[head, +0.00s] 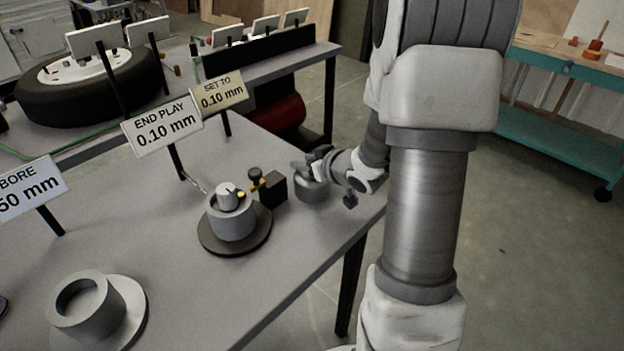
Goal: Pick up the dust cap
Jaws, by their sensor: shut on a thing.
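The dust cap looks to be the small grey round piece (311,190) at the right part of the grey table (185,225), near its right edge. My gripper (312,168) reaches in from the right and is shut at the top of this piece. The fingertips are small in the picture and partly hide the upper rim. I cannot tell whether the piece touches the table or is slightly raised.
A hub on a dark round base (235,242), with a dial on top, stands left of the cap. A small black block (272,190) with a knob is between them. A grey ring on a disc (95,308) is at the front left. Signs stand along the back.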

